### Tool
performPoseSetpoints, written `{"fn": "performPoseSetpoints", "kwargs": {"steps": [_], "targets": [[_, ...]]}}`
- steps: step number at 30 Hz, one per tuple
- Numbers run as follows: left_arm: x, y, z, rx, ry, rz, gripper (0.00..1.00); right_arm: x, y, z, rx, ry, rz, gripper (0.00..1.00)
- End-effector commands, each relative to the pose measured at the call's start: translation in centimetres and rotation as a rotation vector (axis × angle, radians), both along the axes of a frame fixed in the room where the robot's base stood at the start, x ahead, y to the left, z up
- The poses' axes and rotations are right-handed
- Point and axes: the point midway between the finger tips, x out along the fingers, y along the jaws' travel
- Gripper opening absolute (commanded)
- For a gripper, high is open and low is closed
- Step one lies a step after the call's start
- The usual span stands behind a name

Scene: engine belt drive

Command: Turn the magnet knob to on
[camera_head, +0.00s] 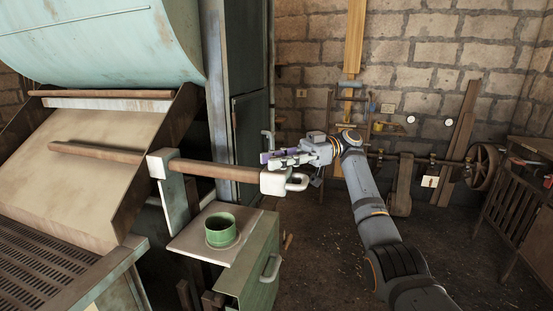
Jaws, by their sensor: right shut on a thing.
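My right arm comes in from the lower right, and its right gripper (272,158) reaches left towards the green machine's side. Its fingers are shut at a small purple-tinted piece, just above the white end block of a brown bar. What I take to be the magnet knob is at the fingertips, mostly hidden by them, and its setting cannot be read. My left gripper is not in view.
A green cup (221,229) stands on a ledge. A wheel (484,167) is at the right. The floor (320,250) between is mostly clear.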

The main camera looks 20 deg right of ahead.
Motion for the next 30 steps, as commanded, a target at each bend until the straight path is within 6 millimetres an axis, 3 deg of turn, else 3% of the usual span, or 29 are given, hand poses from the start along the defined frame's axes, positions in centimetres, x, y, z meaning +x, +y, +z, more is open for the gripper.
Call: {"fn": "performPoseSetpoints", "kwargs": {"steps": [12,13,17,26,30], "targets": [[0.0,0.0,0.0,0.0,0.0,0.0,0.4,0.0,0.0,-0.2,-0.003,0.003,0.006,0.0],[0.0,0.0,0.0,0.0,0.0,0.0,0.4,0.0,0.0,-0.2,-0.003,0.003,0.006,0.29],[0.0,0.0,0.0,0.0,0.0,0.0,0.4,0.0,0.0,-0.2,-0.003,0.003,0.006,0.47],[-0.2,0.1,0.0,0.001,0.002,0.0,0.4,0.0,0.0,0.0,-0.001,0.001,0.005,0.49],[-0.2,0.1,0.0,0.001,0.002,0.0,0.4,0.0,0.0,1.5,-0.001,-0.001,0.005,0.49]]}}
